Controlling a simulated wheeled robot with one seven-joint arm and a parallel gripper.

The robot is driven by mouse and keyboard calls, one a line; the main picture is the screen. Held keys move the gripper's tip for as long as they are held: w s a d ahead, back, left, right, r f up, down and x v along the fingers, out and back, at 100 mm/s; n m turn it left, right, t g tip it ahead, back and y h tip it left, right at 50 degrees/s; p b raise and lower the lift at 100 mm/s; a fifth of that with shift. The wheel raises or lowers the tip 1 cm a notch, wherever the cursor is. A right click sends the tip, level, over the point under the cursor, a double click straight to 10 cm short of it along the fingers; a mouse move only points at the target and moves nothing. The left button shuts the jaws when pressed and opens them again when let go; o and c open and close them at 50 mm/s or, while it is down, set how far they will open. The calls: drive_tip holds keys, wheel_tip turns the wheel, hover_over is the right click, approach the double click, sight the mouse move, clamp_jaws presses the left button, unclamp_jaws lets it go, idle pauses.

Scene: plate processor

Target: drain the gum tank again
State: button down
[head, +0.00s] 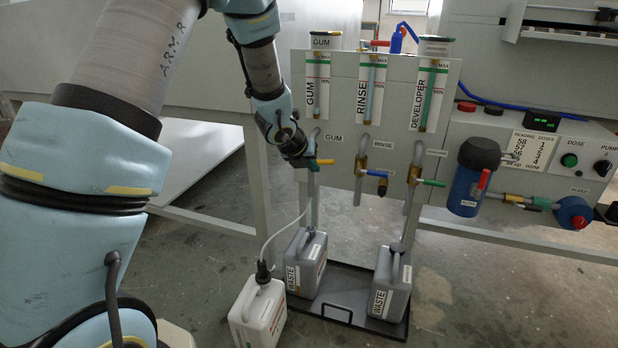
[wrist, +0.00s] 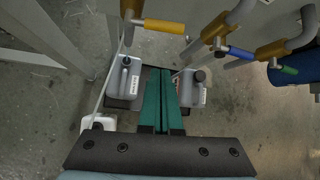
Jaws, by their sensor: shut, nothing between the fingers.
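The gum tank (head: 310,95), labelled GUM, is the leftmost of three on the grey panel. Its drain valve has a yellow handle (head: 325,162), lying crosswise to the vertical pipe. The handle also shows at the top of the wrist view (wrist: 165,26). My gripper (head: 304,160) is beside this valve in the head view and partly hides it. In the wrist view its green fingers (wrist: 162,75) are together and empty, below the handle in the picture. Contact with the handle cannot be told. A grey waste can (head: 306,264) stands under the gum pipe.
The rinse valve's blue handle (head: 377,173) and the developer valve's green handle (head: 432,183) are close on the right, both crosswise. A second waste can (head: 391,284) shares the black tray (head: 340,300). A white can (head: 258,314) with a hose stands on the floor at left.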

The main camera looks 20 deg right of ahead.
sight(321, 162)
drive_tip(key=b+x, duration=0.2)
drive_tip(key=x, duration=0.9)
drive_tip(key=shift+m, duration=0.4)
drive_tip(key=shift+w+a+r+p, duration=0.15)
drive_tip(key=shift+r+p, duration=0.1)
drive_tip(key=shift+r, duration=0.45)
drive_tip(key=shift+w+d+r+p, duration=0.1)
drive_tip(key=shift+r+p, duration=0.15)
drive_tip(key=shift+r, duration=0.5)
drive_tip(key=shift+w+a+r+p, duration=0.15)
drive_tip(key=shift+r+p, duration=0.1)
drive_tip(key=shift+r, duration=0.45)
drive_tip(key=shift+r+p, duration=0.15)
drive_tip(key=shift+p, duration=0.2)
drive_tip(key=shift+r+p, duration=0.1)
drive_tip(key=shift+p, duration=0.5)
